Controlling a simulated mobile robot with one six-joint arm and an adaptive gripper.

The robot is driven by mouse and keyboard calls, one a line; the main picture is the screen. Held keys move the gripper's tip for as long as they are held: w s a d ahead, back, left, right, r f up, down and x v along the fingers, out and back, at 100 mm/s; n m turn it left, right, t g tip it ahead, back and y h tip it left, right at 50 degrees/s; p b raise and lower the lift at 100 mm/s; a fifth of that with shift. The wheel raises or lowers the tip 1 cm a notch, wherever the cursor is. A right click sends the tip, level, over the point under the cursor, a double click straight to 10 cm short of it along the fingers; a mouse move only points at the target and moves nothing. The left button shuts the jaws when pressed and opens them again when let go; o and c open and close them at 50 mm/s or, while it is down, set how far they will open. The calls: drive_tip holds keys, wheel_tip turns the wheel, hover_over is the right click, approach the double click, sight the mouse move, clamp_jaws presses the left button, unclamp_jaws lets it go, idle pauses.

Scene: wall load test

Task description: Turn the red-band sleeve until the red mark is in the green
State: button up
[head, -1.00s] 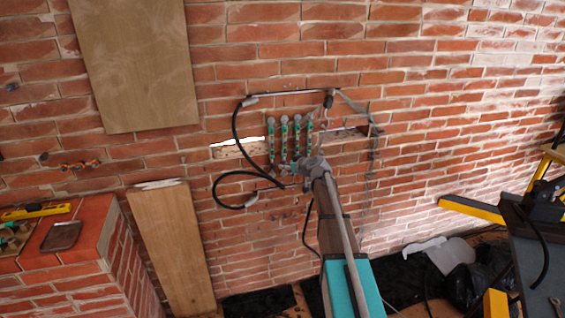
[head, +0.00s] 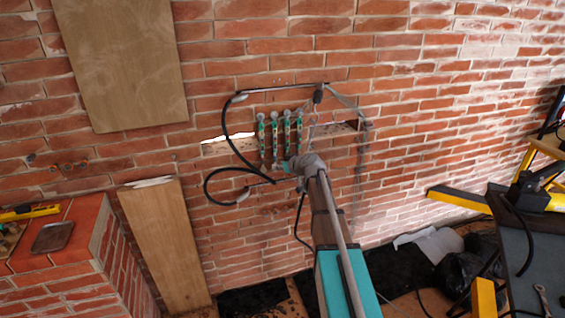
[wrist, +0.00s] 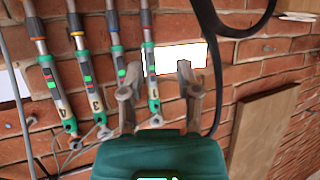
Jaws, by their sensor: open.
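Several slim rods with green sleeves hang side by side on the brick wall, seen in the head view as a row of green sleeves (head: 275,138). In the wrist view, the sleeves numbered 4 (wrist: 53,88) and 3 (wrist: 88,82) show small windows with red and green. A sleeve with a blue band (wrist: 120,68) and the rightmost sleeve (wrist: 151,85) stand beside them. In the head view my gripper (head: 290,166) is at the row's lower end.
A black cable (head: 230,135) loops left of the row and passes close by my gripper on the right in the wrist view (wrist: 232,30). A wooden board (head: 168,240) leans below left. A brick ledge (head: 60,262) and a dark bench (head: 525,260) flank the space.

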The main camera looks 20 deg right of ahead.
drive_tip(key=s+a+f+m+g+h, duration=0.1)
drive_tip(key=s+a+f+g, duration=0.25)
drive_tip(key=s, duration=0.45)
drive_tip(key=s+a+f+g, duration=0.3)
drive_tip(key=s+a, duration=0.2)
drive_tip(key=s, duration=0.3)
drive_tip(key=s+a+f+m+g+h, duration=0.1)
drive_tip(key=s+a+f+g, duration=0.3)
drive_tip(key=s, duration=0.5)
drive_tip(key=s+m+g+h, duration=0.1)
drive_tip(key=s+m+h, duration=0.1)
drive_tip(key=s, duration=0.7)
drive_tip(key=shift+s+a+h, duration=0.25)
drive_tip(key=shift+s+h, duration=0.15)
drive_tip(key=shift+f+g, duration=0.1)
drive_tip(key=shift+g, duration=0.15)
